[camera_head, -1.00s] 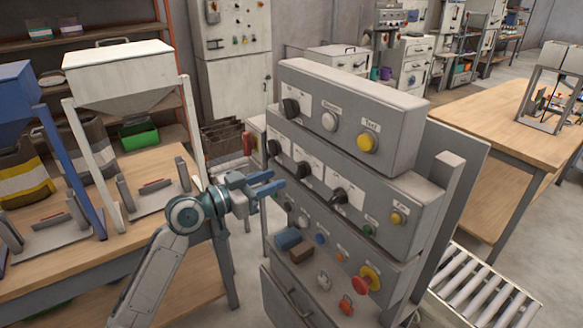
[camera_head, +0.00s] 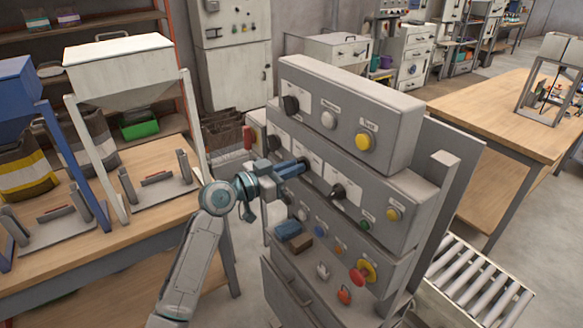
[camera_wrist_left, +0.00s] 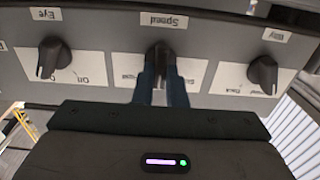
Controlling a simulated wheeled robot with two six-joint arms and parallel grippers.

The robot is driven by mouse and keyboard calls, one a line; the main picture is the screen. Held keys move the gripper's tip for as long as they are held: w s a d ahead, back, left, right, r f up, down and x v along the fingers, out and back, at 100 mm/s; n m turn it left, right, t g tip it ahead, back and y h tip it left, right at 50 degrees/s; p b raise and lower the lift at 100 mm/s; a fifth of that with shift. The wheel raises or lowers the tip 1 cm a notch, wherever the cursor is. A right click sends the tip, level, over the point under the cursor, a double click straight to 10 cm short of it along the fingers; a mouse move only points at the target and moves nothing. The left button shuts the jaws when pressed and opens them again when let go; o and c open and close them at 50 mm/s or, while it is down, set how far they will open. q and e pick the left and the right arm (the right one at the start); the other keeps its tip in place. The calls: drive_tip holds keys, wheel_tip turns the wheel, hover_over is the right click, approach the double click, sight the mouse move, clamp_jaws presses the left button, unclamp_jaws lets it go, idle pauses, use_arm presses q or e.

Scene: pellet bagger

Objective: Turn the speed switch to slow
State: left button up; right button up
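The speed switch (camera_wrist_left: 159,52) is a dark rotary knob under a "Speed" label in the left wrist view, on a pale plate in the panel's middle row. My left gripper (camera_head: 296,168) reaches this row; its blue fingers hide the switch in the head view. In the left wrist view, the fingertips of my left gripper (camera_wrist_left: 160,72) lie at either side of the knob, with a narrow gap between them. I cannot tell whether they press on it. The fingers cover part of the plate's wording, and the knob's setting is unclear. My right gripper is out of view.
A similar knob marked "Eye" (camera_wrist_left: 48,58) sits to the left and another (camera_wrist_left: 263,73) to the right, both close to the fingers. The grey control panel (camera_head: 350,100) also carries a red mushroom button (camera_head: 361,273). A wooden workbench (camera_head: 100,252) stands to the left.

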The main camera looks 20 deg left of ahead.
use_arm(q)
clamp_jaws()
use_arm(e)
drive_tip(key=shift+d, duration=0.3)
use_arm(q)
drive_tip(key=shift+w+a+n+p, duration=0.1)
drive_tip(key=shift+n+p, duration=0.4)
drive_tip(key=shift+n, duration=2)
drive_tip(key=shift+w+a+n+p, duration=0.1)
drive_tip(key=shift+n+p, duration=0.35)
drive_tip(key=shift+n, duration=2.05)
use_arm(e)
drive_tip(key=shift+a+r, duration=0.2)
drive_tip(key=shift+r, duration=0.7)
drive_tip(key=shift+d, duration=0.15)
use_arm(q)
drive_tip(key=o, duration=0.7)
unclamp_jaws()
drive_tip(key=shift+c, duration=0.2)
drive_tip(key=shift+f, duration=0.1)
drive_tip(key=shift+s, duration=0.15)
